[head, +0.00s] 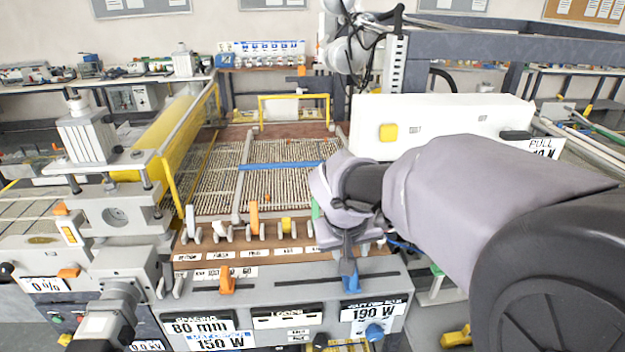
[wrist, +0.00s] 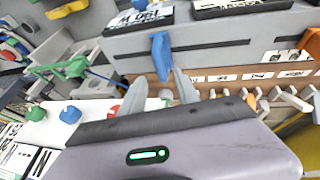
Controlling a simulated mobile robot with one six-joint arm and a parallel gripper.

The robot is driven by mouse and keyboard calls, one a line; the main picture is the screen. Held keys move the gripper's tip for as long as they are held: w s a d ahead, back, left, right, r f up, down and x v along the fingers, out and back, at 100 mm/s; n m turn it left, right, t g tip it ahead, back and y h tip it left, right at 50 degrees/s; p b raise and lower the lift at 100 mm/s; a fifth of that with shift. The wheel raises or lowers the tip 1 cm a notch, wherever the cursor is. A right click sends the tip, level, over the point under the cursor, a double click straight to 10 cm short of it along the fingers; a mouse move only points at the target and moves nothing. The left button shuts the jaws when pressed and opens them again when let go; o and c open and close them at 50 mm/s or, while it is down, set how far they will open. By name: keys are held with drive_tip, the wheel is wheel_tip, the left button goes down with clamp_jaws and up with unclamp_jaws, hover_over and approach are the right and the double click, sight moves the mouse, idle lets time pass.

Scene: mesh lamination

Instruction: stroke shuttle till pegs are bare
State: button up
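My gripper (head: 347,262) reaches down over the front panel of the grey machine. In the wrist view its two grey fingers (wrist: 160,80) stand apart, with a blue handle (wrist: 161,57) in line with the gap between their tips. I cannot tell whether they touch it. I cannot tell which part is the shuttle.
A ribbed bed with a blue bar (head: 283,166) lies behind the pegs. A yellow roller (head: 165,135) and grey press (head: 105,170) stand left. A white box (head: 440,120) with a yellow button stands behind my arm. Labelled plates (head: 200,328) cover the front panel.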

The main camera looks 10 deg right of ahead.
drive_tip(key=b+x, duration=0.1)
drive_tip(key=x, duration=0.4)
drive_tip(key=shift+w, duration=0.1)
clamp_jaws()
idle(1.2)
